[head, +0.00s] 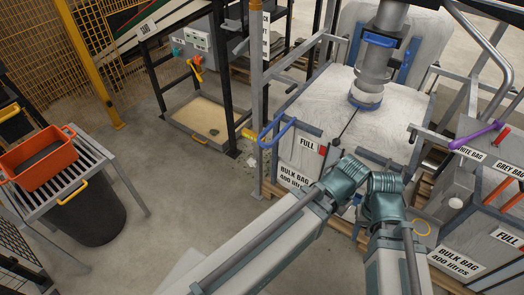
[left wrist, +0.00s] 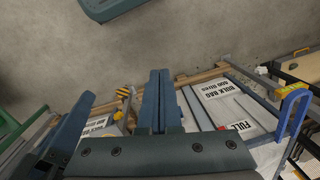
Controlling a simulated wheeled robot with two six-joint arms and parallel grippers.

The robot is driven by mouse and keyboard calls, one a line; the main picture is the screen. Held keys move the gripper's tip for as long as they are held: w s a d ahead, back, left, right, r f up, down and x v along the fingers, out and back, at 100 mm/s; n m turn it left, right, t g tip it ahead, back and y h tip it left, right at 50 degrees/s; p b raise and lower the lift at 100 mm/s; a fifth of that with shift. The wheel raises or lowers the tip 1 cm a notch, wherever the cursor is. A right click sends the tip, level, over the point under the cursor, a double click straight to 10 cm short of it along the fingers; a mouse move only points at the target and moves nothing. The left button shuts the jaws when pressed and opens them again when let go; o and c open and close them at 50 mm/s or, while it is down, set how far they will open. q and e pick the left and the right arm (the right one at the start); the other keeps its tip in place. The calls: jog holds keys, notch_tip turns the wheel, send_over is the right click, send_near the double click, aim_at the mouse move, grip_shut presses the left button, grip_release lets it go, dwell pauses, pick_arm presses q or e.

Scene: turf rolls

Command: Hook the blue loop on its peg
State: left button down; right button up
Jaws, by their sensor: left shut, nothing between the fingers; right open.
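The blue loop (head: 277,130) is a narrow arched strap at the front left top corner of the grey bulk bag (head: 300,160), close to a grey frame post (head: 257,95). It also shows at the right in the left wrist view (left wrist: 296,106), with a yellow patch near its top. I cannot tell which part is its peg, or whether the loop sits on one. My left gripper (left wrist: 160,78) is shut and empty in the left wrist view, apart from the loop. My right gripper (head: 352,204) is open, largely hidden behind my arm links before the bag.
A filling spout (head: 372,75) stands over the bag, with more blue straps (head: 380,40) behind. A second labelled bag (head: 465,250) and a purple bar (head: 478,136) are at the right. An orange crate (head: 38,160) is at the left.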

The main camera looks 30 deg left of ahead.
pick_arm(q)
jog(key=w+a+f+n+t+h+b, duration=0.55)
jog(key=w+a+f+n+b, duration=0.9)
jog(key=n, duration=0.65)
jog(key=w+a+n+t+y+b, duration=0.1)
jog(key=a+n+t+y+b, duration=0.2)
jog(key=a+n, duration=1.4)
jog(key=a+t+b, duration=0.3)
jog(key=a+b, duration=0.3)
jog(key=b, duration=0.1)
jog(key=shift+w+a+n+t, duration=0.2)
jog(key=shift+w+n+t, duration=0.1)
jog(key=shift+t, duration=0.05)
jog(key=shift+y, duration=0.25)
jog(key=a+b+x, duration=0.1)
jog(key=b+x, duration=0.4)
jog(key=x, duration=0.5)
jog(key=shift+w+d+r+p, duration=0.1)
jog(key=shift+d+r+p, duration=0.1)
jog(key=shift+r+p, duration=0.45)
jog(key=shift+w+d+r+p, duration=0.15)
jog(key=shift+d+r+p, duration=0.05)
jog(key=shift+r+p, duration=0.4)
jog(key=shift+w+d+r+p, duration=0.1)
jog(key=shift+d+r+p, duration=0.1)
jog(key=shift+r+p, duration=0.45)
